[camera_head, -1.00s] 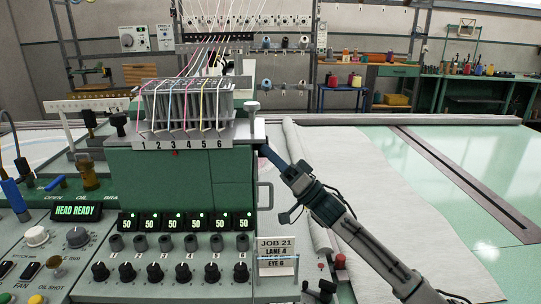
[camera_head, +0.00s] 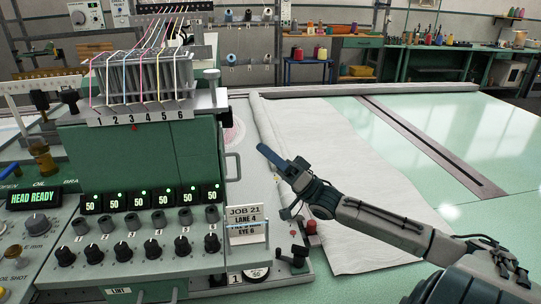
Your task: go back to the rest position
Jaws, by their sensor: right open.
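My right gripper (camera_head: 272,158) is in the middle of the head view, its arm coming in from the lower right. It is open, seen from the side, with nothing visible between its fingers. It is in the air to the right of the green tufting head (camera_head: 145,165), apart from it, and over the white cloth (camera_head: 330,150). My left gripper is not in view.
The head has numbered thread lanes, lit displays reading 50 and several knobs (camera_head: 138,250). A job card (camera_head: 245,217) stands at its lower right, near a red-topped knob (camera_head: 311,228). The green table (camera_head: 390,160) with a dark slotted rail (camera_head: 430,145) is clear on the right.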

